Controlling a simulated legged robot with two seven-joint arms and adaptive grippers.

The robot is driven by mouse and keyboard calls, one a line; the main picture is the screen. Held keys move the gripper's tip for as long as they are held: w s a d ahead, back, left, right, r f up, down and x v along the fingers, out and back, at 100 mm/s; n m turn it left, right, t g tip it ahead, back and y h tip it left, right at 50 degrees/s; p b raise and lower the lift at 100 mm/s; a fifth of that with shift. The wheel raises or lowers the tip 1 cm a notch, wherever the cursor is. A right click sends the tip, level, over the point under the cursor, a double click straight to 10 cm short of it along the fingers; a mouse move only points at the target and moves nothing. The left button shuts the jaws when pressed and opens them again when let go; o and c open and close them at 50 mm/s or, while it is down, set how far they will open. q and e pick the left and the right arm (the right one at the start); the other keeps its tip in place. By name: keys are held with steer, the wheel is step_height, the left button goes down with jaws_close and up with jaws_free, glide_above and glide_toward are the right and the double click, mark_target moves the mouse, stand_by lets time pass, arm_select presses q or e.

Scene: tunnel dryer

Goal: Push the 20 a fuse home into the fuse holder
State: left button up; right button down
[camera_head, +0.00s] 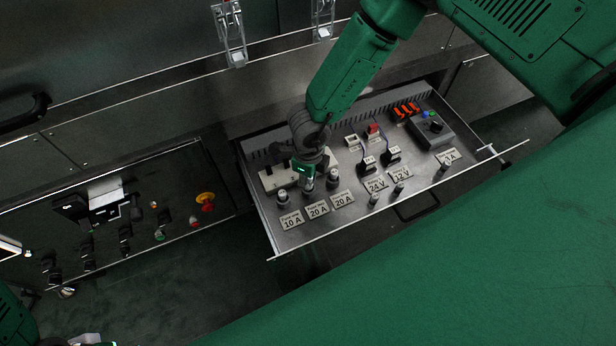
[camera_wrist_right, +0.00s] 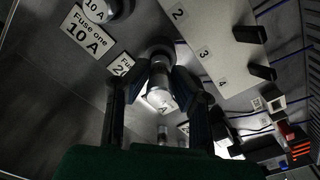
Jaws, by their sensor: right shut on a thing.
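My right gripper (camera_head: 308,186) reaches down to the middle of three fuse positions, above a "20 A" label plate (camera_head: 317,210). In the right wrist view its two dark fingers (camera_wrist_right: 160,88) are shut on a pale metallic cylinder, the 20 A fuse (camera_wrist_right: 158,92). The fuse holder (camera_wrist_right: 158,48), a round grey collar, is at the fuse's far end. The fingers partly hide where they meet, so I cannot tell how deep the fuse sits. Of my left gripper (camera_head: 88,341), only a sliver shows at the bottom edge; its fingers are not clear.
A 10 A fuse (camera_head: 282,197) stands left of my right gripper, and another 20 A fuse (camera_head: 334,172) stands close on its right.

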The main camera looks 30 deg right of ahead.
steer(key=shift+f+b, duration=0.8)
steer(key=shift+f, duration=0.4)
steer(key=c, duration=1.3)
jaws_free()
steer(key=shift+r, duration=0.35)
step_height(320, 180, up, 11)
steer(key=shift+w+r, duration=0.1)
